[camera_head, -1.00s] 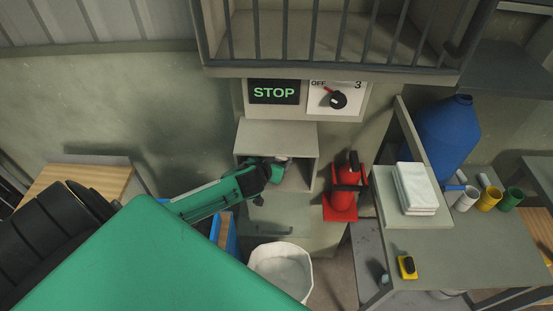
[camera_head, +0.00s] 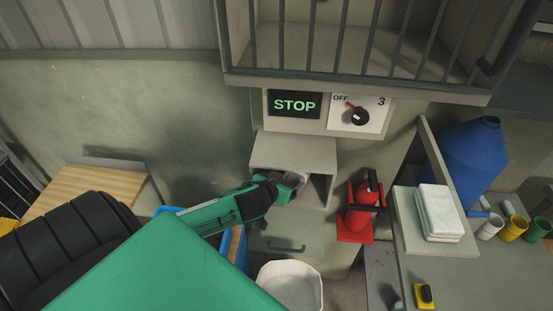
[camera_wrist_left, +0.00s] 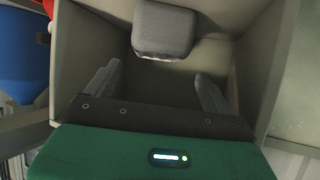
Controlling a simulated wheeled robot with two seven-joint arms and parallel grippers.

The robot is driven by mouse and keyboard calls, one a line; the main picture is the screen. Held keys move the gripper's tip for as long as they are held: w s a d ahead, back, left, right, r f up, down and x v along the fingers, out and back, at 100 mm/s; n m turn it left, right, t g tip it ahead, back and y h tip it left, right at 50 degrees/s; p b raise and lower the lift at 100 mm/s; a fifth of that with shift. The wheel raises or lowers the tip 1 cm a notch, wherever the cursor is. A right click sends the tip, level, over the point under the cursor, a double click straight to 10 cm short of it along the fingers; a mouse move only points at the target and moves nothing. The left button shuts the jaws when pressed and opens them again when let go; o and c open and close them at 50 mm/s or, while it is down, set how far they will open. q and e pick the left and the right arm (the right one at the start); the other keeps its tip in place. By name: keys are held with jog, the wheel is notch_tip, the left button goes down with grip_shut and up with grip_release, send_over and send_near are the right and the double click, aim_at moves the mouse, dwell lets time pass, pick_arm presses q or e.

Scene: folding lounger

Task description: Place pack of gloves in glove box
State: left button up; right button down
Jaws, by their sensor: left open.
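The open-fronted grey box, which looks like the glove box (camera_head: 292,149), stands below the STOP sign. My left gripper (camera_head: 296,184) is at its opening, with the fingers reaching inside. In the left wrist view the gripper (camera_wrist_left: 160,92) is open, its two fingers apart with nothing between them. A dark grey rounded block (camera_wrist_left: 165,29), possibly the pack of gloves, lies beyond the fingertips inside the box walls, apart from them. In the head view the gripper hides most of the box's inside. My right gripper is not in view.
A red extinguisher-like object (camera_head: 359,206) stands right of the box. A white bin (camera_head: 291,285) is below, and a blue crate (camera_head: 240,252) lies behind my arm. A white folded stack (camera_head: 437,212) rests on the right bench. A railing (camera_head: 350,75) is above.

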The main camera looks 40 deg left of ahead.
pick_arm(q)
jog(key=b+v, duration=0.1)
jog(key=v, duration=0.4)
jog(key=shift+s+r, duration=0.1)
jog(key=shift+s, duration=0.15)
dwell(0.3)
